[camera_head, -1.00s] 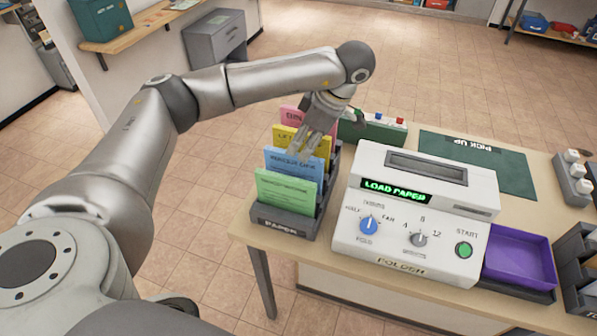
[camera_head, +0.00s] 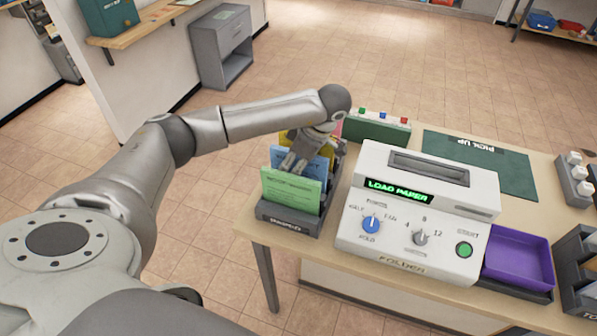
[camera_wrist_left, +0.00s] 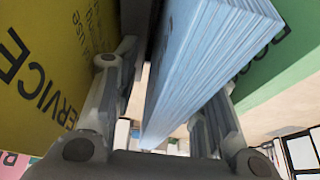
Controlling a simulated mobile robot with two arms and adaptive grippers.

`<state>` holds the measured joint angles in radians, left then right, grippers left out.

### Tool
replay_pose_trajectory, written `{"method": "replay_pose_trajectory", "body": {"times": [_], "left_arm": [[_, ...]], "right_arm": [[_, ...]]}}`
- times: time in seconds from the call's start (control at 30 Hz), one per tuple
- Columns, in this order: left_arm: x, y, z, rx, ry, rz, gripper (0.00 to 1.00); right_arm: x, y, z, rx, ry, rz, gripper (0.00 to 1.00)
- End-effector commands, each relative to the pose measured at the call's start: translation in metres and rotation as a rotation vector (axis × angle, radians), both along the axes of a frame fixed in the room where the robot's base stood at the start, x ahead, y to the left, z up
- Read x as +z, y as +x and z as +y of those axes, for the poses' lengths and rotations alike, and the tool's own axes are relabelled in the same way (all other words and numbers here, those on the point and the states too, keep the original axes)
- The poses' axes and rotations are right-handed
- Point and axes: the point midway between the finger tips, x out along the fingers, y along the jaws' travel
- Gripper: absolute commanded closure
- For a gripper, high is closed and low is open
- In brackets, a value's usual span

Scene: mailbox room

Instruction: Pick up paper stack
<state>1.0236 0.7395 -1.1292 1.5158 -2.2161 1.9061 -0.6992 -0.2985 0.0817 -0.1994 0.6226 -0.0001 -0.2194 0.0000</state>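A grey paper rack (camera_head: 287,222) stands at the table's left end and holds coloured paper stacks upright. The green stack (camera_head: 290,190) is in front, then the blue stack (camera_head: 313,166), then the yellow stack (camera_head: 327,147). My left gripper (camera_head: 291,163) reaches down from above at the blue stack. In the left wrist view the blue stack (camera_wrist_left: 205,55) stands between the open fingers, with a gap visible on the left finger's side. The yellow stack (camera_wrist_left: 45,75) is left of the fingers and the green one (camera_wrist_left: 285,60) right. The pink stack is mostly hidden. My right gripper is not in view.
A white folder machine (camera_head: 415,215) reading LOAD PAPER stands right of the rack. A purple tray (camera_head: 517,260) is beside it. Behind are a green box with coloured buttons (camera_head: 375,130) and a green PICK UP mat (camera_head: 480,160). Dark holders stand at the right edge.

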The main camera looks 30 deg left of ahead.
Motion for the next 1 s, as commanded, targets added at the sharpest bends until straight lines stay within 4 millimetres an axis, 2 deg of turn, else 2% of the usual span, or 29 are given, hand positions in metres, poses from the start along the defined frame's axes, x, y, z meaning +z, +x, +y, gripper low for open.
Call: {"method": "replay_pose_trajectory", "body": {"times": [0.17,1.0], "left_arm": [[-0.0009,0.0002,0.0003,0.0,0.0,-0.001,0.61],[-0.0057,0.0001,0.0002,0.001,0.0,-0.001,0.61]], "right_arm": [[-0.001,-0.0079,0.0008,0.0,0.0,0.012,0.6],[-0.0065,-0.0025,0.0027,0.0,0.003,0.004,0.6]]}}
